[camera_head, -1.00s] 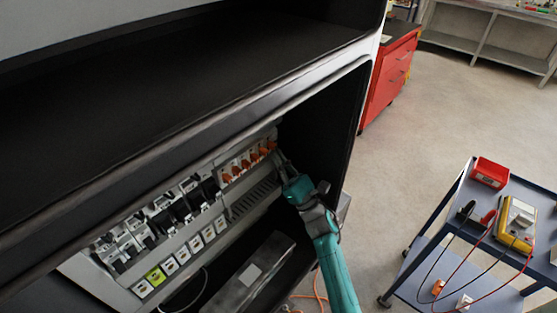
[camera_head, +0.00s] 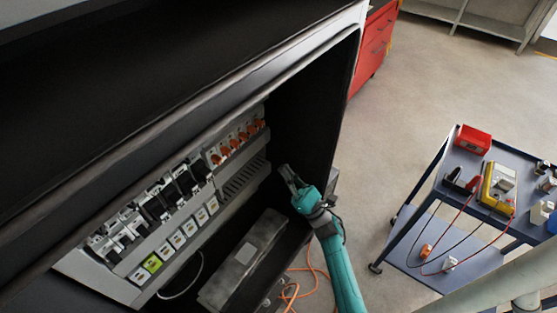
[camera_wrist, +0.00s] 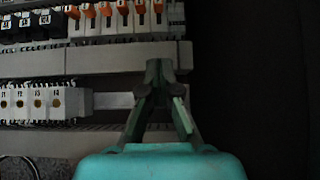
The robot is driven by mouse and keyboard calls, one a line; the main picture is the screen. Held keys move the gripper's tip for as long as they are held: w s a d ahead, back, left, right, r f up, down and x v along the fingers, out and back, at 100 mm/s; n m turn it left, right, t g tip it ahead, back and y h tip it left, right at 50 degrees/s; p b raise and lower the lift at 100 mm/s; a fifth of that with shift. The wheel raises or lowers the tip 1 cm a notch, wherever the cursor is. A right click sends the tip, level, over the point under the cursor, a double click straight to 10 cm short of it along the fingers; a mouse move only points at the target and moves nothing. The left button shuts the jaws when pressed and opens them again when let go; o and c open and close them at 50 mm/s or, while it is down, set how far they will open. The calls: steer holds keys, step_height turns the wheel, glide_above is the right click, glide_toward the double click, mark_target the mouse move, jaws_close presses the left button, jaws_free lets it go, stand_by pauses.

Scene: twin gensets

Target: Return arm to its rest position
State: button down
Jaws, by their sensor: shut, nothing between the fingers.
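My gripper (camera_head: 287,174) is at the end of my teal arm, inside the right part of the open cabinet. It is shut and empty, and stands apart from the row of orange-levered breakers (camera_head: 235,139). In the wrist view my gripper (camera_wrist: 160,68) points up the picture, in front of the grey slotted duct (camera_wrist: 115,57) below the orange-levered breakers (camera_wrist: 118,18). It seems to hang in the air, touching nothing. How far it is from the panel I cannot tell exactly.
The cabinet's dark side wall (camera_head: 318,105) is close to my arm on the right. A grey box (camera_head: 243,262) sits low in the cabinet. A blue trolley (camera_head: 424,214) with a yellow meter (camera_head: 499,188) stands to the right. Orange cable (camera_head: 313,270) lies below my arm.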

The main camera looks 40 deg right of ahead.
steer(key=shift+s+d+f, duration=0.1)
steer(key=shift+s+f, duration=0.15)
steer(key=shift+f, duration=0.05)
steer(key=s+a+f+m+g+h, duration=0.25)
steer(key=s+a+m+h, duration=0.25)
steer(key=s+m, duration=0.55)
steer(key=s+a+f+m+g+h, duration=0.1)
steer(key=s+a+f+m+h, duration=0.2)
steer(key=s+a+m+h, duration=0.7)
steer(key=s+r+m+g+y, duration=0.2)
steer(key=s+m+g+y, duration=0.1)
steer(key=s+m, duration=0.5)
steer(key=s+d+r+m+g+y, duration=0.1)
steer(key=s+r+m+g+y, duration=0.1)
steer(key=s+m, duration=0.6)
steer(key=m+g+y, duration=0.1)
steer(key=m+g, duration=0.1)
steer(key=m, duration=0.1)
steer(key=shift+s+r+y, duration=0.2)
steer(key=shift+r+y, duration=0.1)
